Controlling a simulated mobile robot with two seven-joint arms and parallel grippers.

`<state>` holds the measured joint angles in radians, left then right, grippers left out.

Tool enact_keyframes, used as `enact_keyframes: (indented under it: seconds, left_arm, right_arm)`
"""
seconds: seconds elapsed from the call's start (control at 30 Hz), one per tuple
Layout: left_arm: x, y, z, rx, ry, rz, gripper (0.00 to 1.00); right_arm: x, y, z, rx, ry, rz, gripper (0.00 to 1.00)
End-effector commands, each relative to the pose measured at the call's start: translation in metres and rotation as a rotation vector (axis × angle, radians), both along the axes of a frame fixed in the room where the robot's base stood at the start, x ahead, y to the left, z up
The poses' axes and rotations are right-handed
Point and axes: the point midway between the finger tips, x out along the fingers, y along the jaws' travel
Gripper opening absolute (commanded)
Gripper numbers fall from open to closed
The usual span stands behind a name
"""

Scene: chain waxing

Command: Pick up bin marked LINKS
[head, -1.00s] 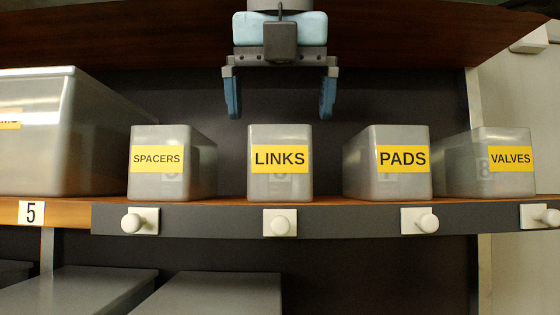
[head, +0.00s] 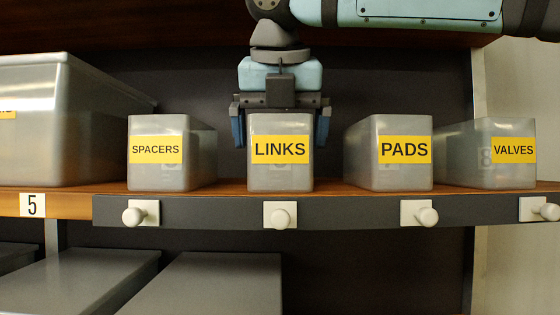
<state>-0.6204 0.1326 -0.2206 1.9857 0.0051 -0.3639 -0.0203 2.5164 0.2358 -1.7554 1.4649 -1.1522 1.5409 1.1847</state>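The bin marked LINKS (head: 280,174) is a translucent grey box with a yellow label. It stands upright on the wooden shelf (head: 76,203), between the SPACERS and PADS bins. My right gripper (head: 281,139), on the arm coming in from the right, points down over the LINKS bin. Its blue fingers are spread, one on each side of the bin's upper part. A narrow gap seems to show between each finger and the bin wall; contact further back is hidden. My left gripper is not in view.
The SPACERS bin (head: 157,176) is to the left, the PADS bin (head: 403,176) and VALVES bin (head: 512,175) to the right, with gaps between. A large grey bin (head: 30,150) stands far left. White knobs (head: 281,216) line the shelf front.

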Motion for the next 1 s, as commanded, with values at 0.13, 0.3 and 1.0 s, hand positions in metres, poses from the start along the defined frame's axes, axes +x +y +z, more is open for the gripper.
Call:
enact_keyframes:
  seconds: [0.13, 0.3, 1.0]
  left_arm:
    - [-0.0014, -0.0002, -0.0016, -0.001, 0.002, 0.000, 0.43]
    - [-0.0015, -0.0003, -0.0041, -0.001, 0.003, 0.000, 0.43]
    - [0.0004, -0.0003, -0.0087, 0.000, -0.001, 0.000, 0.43]
  right_arm:
    - [0.0001, -0.0001, -0.0005, 0.000, 0.000, 0.000, 1.00]
    - [0.0001, -0.0002, -0.0021, 0.000, 0.000, -0.001, 1.00]
    - [0.0000, 0.0000, -0.0047, 0.000, 0.000, 0.000, 1.00]
